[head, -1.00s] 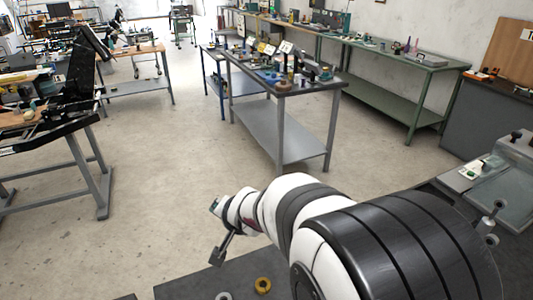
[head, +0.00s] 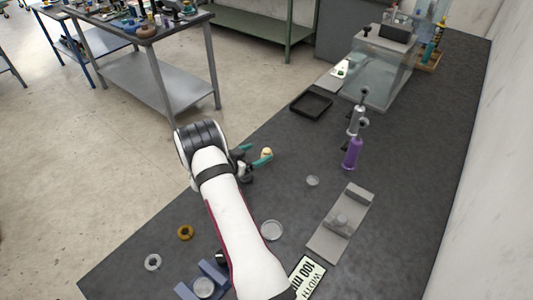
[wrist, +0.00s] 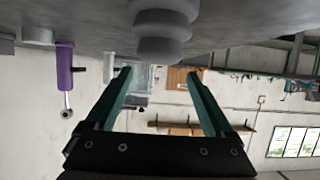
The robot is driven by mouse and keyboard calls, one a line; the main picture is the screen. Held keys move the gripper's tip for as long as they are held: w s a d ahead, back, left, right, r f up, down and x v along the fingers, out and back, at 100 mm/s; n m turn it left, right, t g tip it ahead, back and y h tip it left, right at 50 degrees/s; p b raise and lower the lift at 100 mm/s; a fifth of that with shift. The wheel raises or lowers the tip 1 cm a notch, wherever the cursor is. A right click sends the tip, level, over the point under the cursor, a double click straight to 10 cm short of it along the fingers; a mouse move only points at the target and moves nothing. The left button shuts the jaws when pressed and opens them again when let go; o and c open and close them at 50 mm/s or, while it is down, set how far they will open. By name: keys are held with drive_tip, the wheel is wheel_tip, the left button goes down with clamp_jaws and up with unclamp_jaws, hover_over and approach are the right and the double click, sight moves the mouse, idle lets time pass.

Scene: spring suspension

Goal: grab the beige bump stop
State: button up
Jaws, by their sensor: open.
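The small beige bump stop (head: 267,152) stands on the dark bench top, just at the tips of my gripper (head: 257,154). The teal fingers are open on either side of it and hold nothing. In the wrist view, which is upside down, a ribbed, stepped piece (wrist: 163,28) that looks greyish stands on the bench. It lines up between the open fingers of my gripper (wrist: 159,75) from left to right, and looks like the bump stop. Whether the fingers touch it cannot be told.
A purple damper (head: 352,153) stands upright to the right, also in the wrist view (wrist: 65,70). A small grey disc (head: 312,181), a grey fixture (head: 341,222) and a clear round dish (head: 272,230) lie nearer. A black tray (head: 311,105) lies behind. An orange-brown ring (head: 185,233) lies left.

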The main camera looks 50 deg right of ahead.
sight(265, 151)
drive_tip(key=x, duration=0.4)
drive_tip(key=shift+s+f, duration=0.15)
drive_tip(key=shift+s, duration=0.1)
clamp_jaws()
